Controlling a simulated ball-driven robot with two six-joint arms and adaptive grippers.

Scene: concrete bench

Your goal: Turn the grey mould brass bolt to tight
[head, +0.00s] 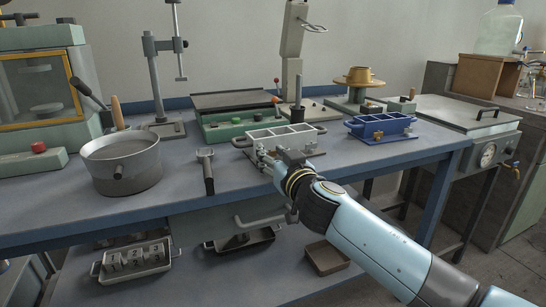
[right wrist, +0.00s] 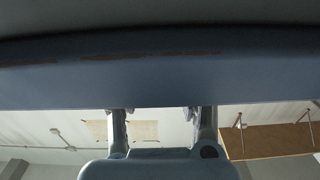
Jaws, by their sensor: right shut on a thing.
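The grey mould (head: 287,133), a long open box with several compartments and looped end handles, stands near the bench's front edge in the head view. My right gripper (head: 265,158) is at its front side, low and left of its middle. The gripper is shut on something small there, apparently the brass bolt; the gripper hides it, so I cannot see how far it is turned. In the right wrist view the fingers of my right gripper (right wrist: 162,116) stand apart, their tips against a blue-grey band that hides what lies between them. My left gripper is not in view.
A similar blue mould (head: 381,124) stands to the right. A grey pan (head: 122,165) and a dark-handled tool (head: 207,170) lie to the left. A green machine base (head: 238,124) is behind. The blue bench edge (head: 100,228) runs below; trays stand on the lower shelf.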

